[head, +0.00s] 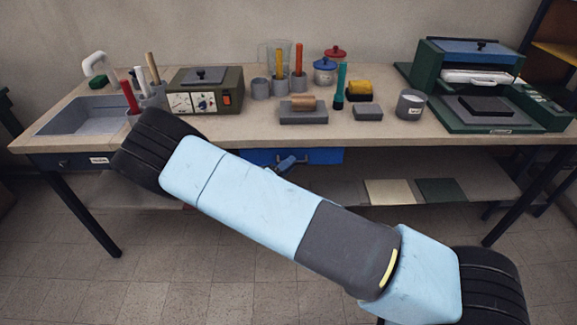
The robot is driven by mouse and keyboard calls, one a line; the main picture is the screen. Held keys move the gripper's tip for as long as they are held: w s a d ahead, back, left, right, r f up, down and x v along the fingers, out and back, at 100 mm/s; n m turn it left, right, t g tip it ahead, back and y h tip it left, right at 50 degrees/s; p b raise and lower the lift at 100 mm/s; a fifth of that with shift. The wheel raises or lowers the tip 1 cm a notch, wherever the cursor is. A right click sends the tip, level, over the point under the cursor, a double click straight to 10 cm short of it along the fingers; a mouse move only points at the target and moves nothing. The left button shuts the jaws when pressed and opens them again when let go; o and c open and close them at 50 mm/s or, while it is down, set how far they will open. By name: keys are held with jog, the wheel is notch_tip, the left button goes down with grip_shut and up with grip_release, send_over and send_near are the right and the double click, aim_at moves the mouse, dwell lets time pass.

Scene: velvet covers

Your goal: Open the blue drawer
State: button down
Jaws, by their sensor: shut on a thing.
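The blue drawer (325,156) hangs under the front edge of the workbench, near the middle. Its front shows above and to the right of my arm, and its lower left part is hidden behind the arm. Whether it stands out from the bench edge is hard to tell. My gripper (288,163) shows only as a small light-blue and dark shape at the drawer front, just above my arm link. It is shut on the drawer handle, which is too small and covered to make out.
The workbench (380,135) carries a grey sink tray (85,118), a green control box (205,95), pots, blocks and a green press (490,90). A dark labelled drawer (75,162) is at the left. A low shelf (340,190) holds two flat sheets. My arm crosses the floor space in front.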

jog(key=shift+s+f, duration=0.15)
jog(key=shift+s, duration=0.05)
jog(key=s+d, duration=0.3)
jog(key=s, duration=2.1)
jog(key=shift+s, duration=0.4)
jog(key=c, duration=1.1)
grip_release()
jog(key=v, duration=1.3)
jog(key=shift+s+a, duration=0.25)
jog(key=shift+a, duration=0.05)
